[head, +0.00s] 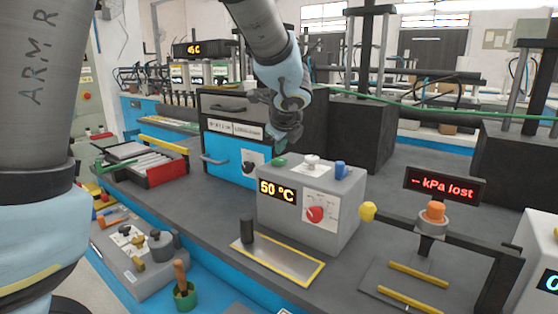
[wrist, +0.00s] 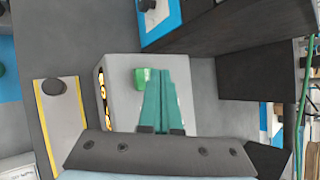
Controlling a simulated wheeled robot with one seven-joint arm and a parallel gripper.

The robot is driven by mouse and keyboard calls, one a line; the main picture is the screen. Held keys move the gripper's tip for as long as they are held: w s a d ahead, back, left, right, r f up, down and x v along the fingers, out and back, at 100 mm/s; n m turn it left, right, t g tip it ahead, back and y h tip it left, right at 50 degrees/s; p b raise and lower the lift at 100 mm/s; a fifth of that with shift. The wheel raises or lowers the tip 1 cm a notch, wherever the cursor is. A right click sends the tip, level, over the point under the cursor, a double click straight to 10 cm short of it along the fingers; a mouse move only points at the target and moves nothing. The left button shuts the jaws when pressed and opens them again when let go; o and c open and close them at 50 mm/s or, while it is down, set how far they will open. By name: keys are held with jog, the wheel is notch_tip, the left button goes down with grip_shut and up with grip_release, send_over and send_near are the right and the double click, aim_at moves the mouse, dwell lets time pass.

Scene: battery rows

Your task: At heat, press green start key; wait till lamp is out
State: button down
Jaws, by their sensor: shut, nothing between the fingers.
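The grey box (head: 290,236) stands on the bench and its display (head: 276,190) reads 50 °C. On its top are a green key (head: 279,161) at the left, a white round piece (head: 312,160) in the middle and a blue key (head: 341,171) at the right. A red dial (head: 317,214) is on its front. I cannot tell which part is the lamp, or whether one is lit. My gripper (head: 287,142) is shut and empty above the box's left top. In the wrist view the fingers (wrist: 162,72) are beside the green key (wrist: 142,78) and overlap its edge; contact cannot be told.
A blue-fronted cabinet (head: 228,152) stands behind the box. A yellow knob (head: 368,211) sticks out at its right. An orange button (head: 434,211) stands on a post farther right, under a red "kPa lost" sign (head: 444,186). A yellow-edged plate (head: 268,266) lies in front.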

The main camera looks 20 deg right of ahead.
aim_at(281, 161)
jog(key=shift+f, duration=0.15)
jog(key=shift+f+b, duration=0.3)
jog(key=shift+b, duration=0.2)
jog(key=shift+f+b, duration=0.4)
jog(key=shift+b, duration=0.05)
dwell(0.4)
jog(key=shift+r, duration=0.1)
jog(key=shift+r+p, duration=0.75)
jog(key=shift+p, duration=0.05)
notch_tip(281, 161, up, 5)
jog(key=p, duration=0.4)
jog(key=shift+r+p, duration=0.1)
jog(key=shift+p, duration=0.2)
dwell(0.5)
